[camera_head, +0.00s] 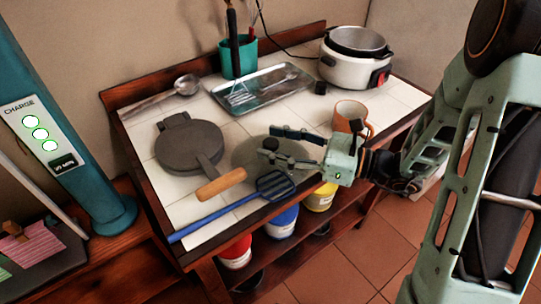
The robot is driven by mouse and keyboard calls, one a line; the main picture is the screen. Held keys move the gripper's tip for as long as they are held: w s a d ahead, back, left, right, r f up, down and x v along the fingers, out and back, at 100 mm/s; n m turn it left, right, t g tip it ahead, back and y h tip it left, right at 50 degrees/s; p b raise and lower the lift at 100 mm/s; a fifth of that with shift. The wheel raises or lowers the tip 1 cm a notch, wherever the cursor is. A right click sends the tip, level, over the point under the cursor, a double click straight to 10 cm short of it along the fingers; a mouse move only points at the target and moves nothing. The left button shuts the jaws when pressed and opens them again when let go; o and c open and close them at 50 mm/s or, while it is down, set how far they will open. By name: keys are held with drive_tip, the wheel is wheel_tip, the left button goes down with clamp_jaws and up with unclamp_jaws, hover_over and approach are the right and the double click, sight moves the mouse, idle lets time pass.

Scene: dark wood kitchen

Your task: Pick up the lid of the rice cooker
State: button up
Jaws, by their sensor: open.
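The white rice cooker (344,72) stands at the back right of the tiled table, with a red panel on its side. Its top is open, and a dark inner pot (358,40) shows. A round grey, see-through disc that looks like the lid (246,152) lies flat on the table near the front edge. A small dark knob (270,144) shows on it. My gripper (268,147) is open, its two dark fingers pointing left over the lid, on either side of the knob. The fingers hide part of the lid, and I cannot tell whether they touch the knob.
An orange mug (351,114) stands close behind my gripper. A blue slotted spatula (230,211) lies at the front edge. A dark round pan (186,143) with a wooden handle lies left. A metal tray (262,87) and teal utensil holder (238,58) stand at the back.

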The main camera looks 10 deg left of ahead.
drive_tip(key=shift+w+a, duration=0.1)
drive_tip(key=shift+a, duration=0.5)
clamp_jaws()
